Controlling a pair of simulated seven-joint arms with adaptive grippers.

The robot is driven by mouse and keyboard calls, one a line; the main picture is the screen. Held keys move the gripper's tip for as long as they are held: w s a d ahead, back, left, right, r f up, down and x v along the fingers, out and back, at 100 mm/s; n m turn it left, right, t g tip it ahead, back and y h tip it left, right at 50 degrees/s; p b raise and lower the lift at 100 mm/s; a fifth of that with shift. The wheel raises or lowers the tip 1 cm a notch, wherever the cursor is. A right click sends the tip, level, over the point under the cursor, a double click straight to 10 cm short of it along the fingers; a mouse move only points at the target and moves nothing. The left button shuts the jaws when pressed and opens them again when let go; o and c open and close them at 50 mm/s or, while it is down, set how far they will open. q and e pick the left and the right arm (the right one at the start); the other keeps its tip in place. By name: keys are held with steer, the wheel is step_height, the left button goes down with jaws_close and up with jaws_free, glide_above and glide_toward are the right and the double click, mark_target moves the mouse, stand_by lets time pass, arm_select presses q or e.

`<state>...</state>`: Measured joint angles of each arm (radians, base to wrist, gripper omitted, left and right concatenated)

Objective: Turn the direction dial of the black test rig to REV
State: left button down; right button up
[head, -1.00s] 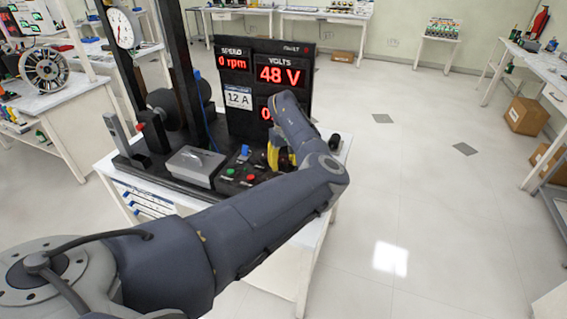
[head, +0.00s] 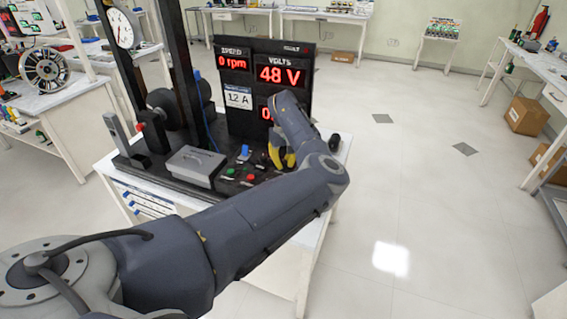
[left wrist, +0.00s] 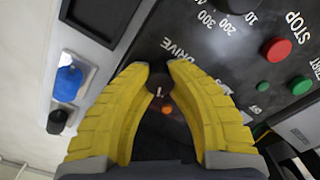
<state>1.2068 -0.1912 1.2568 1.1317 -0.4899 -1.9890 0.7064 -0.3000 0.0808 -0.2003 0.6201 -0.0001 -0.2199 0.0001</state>
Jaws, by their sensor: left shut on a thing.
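The black test rig (head: 240,120) stands on a white cart, with its control panel at the front. My left gripper (head: 275,160) reaches down over the right part of this panel, and the arm partly covers it. In the left wrist view, the yellow fingers of my left gripper (left wrist: 162,70) are shut on a small black dial (left wrist: 160,86). The dial has a light mark on top and sits beside the word DRIVE. The small labels around it are partly covered, and I cannot read REV or the setting. My right gripper is in neither view.
A red STOP button (left wrist: 276,50) and a green START button (left wrist: 300,85) lie right of the fingers.

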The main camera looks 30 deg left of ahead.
mark_target(284, 161)
arm_select(q)
steer(key=m, duration=0.5)
steer(key=shift+m, duration=0.3)
steer(key=m, duration=0.5)
steer(key=shift+m, duration=0.4)
steer(key=c, duration=1.1)
jaws_free()
steer(key=shift+o, duration=0.2)
steer(key=shift+r, duration=0.15)
step_height(284, 161, up, 12)
